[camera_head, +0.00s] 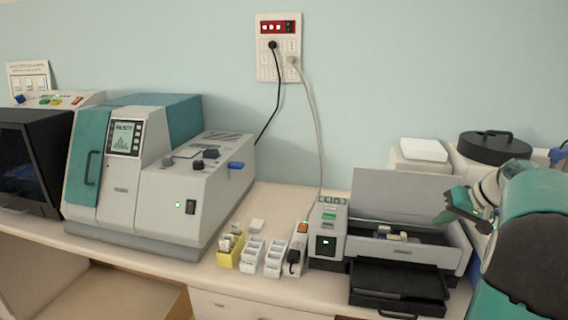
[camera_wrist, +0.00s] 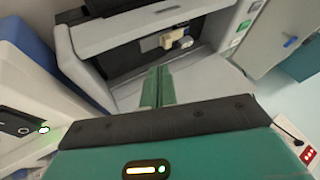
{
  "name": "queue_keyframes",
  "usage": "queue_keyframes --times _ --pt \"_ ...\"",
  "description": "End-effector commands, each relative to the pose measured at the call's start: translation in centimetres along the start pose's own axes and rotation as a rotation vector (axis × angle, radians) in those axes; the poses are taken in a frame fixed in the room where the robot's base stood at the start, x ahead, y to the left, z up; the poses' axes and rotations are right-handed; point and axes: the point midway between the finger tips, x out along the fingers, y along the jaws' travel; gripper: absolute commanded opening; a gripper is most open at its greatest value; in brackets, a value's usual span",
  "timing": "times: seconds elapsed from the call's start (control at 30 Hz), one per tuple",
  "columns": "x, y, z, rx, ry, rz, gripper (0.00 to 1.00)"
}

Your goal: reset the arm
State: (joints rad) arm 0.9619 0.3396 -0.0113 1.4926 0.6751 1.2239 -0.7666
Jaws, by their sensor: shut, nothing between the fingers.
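My gripper (camera_head: 462,207) is at the right in the head view, at the end of my green and white arm. It is raised at the right side of the grey machine with the open lid (camera_head: 405,190), above its level. In the wrist view the two green fingers (camera_wrist: 158,88) lie close together, shut and empty. Behind them is the grey machine's open bay (camera_wrist: 150,45), with a small beige and grey part (camera_wrist: 178,38) inside. The fingers look apart from the machine, though the exact gap is hard to tell.
A black-lidded container (camera_head: 494,147) and a white box (camera_head: 424,150) stand behind my arm. The machine's black front tray (camera_head: 400,283) sticks out. White racks (camera_head: 252,253), a yellow rack (camera_head: 228,257) and a large grey and teal machine (camera_head: 190,190) stand to the left. Cables hang from a wall panel (camera_head: 279,48).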

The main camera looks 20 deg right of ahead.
Motion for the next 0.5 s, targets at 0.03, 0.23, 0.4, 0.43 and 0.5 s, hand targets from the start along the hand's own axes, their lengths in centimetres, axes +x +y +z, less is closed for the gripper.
queue_keyframes --times 0.03,0.23,0.4,0.43,0.5 --pt "0.0 -0.2 0.0 -0.002 -0.001 0.000 0.00" --pt "0.7 -5.7 1.2 -0.035 -0.043 0.023 0.00" --pt "1.5 -14.3 5.1 -0.095 -0.105 0.074 0.00" --pt "1.5 -15.7 6.0 -0.108 -0.114 0.084 0.00" --pt "1.7 -18.8 8.2 -0.137 -0.129 0.107 0.00"
